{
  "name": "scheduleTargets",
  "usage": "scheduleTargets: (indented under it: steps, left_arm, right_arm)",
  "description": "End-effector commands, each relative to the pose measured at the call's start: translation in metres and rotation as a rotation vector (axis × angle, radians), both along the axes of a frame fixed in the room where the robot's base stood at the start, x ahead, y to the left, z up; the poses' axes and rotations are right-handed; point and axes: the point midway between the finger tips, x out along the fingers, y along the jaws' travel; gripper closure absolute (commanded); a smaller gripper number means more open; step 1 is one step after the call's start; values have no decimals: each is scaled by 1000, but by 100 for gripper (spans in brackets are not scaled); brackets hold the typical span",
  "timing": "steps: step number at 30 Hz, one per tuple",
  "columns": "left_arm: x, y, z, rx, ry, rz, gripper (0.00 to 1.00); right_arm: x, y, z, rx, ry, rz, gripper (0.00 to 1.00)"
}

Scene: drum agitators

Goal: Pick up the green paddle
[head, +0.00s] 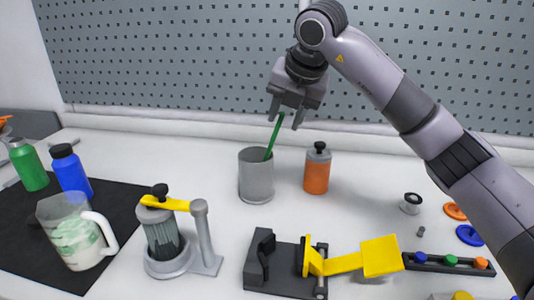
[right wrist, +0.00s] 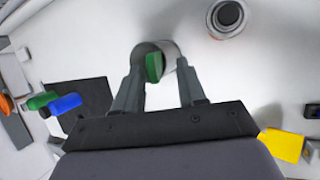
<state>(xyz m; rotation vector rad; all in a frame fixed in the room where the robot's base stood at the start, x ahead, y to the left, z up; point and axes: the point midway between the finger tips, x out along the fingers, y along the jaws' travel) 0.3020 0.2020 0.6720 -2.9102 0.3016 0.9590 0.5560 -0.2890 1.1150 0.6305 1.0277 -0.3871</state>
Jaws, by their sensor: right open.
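The green paddle (head: 273,137) stands tilted in a grey cup (head: 256,180), its upper part sticking out above the rim toward the upper right. My right gripper (head: 285,122) is open above the cup, pointing down, with the paddle's top end showing between its two fingers. In the right wrist view the green paddle (right wrist: 154,67) also shows between the fingertips, nearer the left finger, with the cup (right wrist: 168,51) behind it. I cannot tell whether a finger touches it. The paddle's lower part is hidden inside the cup. My left gripper is not in view.
An orange bottle with a black cap (head: 317,172) stands just right of the cup. A hand-crank device with a yellow arm (head: 165,235), a black-and-yellow fixture (head: 290,268) and a clear pitcher (head: 75,235) stand in front. Blue (head: 70,171) and green (head: 29,166) bottles are at left.

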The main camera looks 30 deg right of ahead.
Motion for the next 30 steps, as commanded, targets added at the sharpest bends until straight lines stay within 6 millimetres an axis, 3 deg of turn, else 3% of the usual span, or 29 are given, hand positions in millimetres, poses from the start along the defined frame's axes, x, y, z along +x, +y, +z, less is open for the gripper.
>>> scheduleTargets:
  steps: [9, 19, 23, 30]
  left_arm:
    - [-1, 0, 8, 0, 2, 0, 7]
    - [-1, 0, 8, 1, 2, 1, 7]
    - [-1, 1, 8, 1, 2, 1, 7]
    - [-1, 1, 8, 1, 2, 1, 7]
  right_arm:
    - [24, 7, -38, 1, 4, 0, 60]
    - [27, 6, -44, 0, 0, 1, 60]
    - [27, 6, -44, 1, 0, 2, 100]
    - [27, 6, -44, 0, -1, 1, 100]
